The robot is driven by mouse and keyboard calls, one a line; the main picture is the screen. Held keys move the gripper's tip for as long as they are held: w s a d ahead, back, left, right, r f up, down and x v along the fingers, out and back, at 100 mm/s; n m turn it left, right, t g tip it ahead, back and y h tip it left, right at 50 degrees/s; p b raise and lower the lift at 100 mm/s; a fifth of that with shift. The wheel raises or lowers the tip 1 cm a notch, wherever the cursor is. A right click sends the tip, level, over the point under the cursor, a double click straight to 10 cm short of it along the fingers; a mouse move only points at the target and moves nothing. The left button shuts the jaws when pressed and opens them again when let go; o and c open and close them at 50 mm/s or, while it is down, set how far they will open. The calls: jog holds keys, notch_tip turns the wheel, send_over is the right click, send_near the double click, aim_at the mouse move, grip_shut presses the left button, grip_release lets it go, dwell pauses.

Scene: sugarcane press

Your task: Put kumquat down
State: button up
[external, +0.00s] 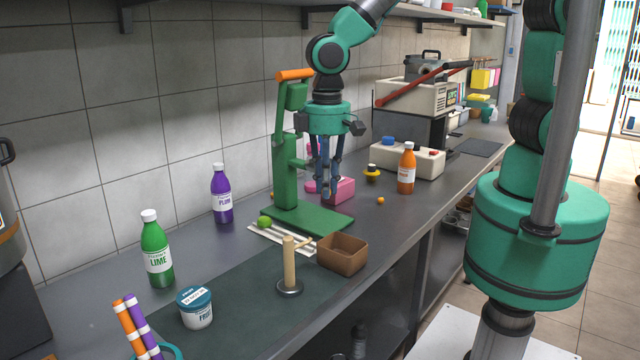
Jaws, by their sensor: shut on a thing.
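My gripper (328,197) points down just right of the green press, low over the pink box. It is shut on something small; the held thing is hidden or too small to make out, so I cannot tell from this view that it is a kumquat. A small round orange fruit (380,200), which looks like a kumquat, lies loose on the counter to the right of my gripper, apart from it. The pink box (344,188) is right behind my fingertips; I cannot tell if they touch it.
The green press (288,160) with its orange handle stands close left of my gripper. An orange bottle (406,169) and a yellow-and-black item (372,173) stand to the right. A brown box (342,254) and wooden post (289,264) stand in front. Counter (395,213) near the fruit is clear.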

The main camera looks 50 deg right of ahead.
jog(key=s+a+f+n, duration=0.15)
jog(key=s+a, duration=0.35)
jog(key=a, duration=0.5)
jog(key=s+a+f+n, duration=0.15)
jog(key=s+a, duration=0.35)
jog(key=a, duration=0.5)
jog(key=shift+m, duration=0.5)
notch_tip(320, 180, down, 12)
jog(key=shift+w+d+r, duration=0.1)
jog(key=shift+w+d, duration=0.05)
jog(key=b, duration=0.2)
send_over(225, 354)
jog(key=shift+f, duration=0.75)
jog(key=shift+f, duration=1.75)
jog(key=shift+f, duration=0.2)
jog(key=o, duration=0.7)
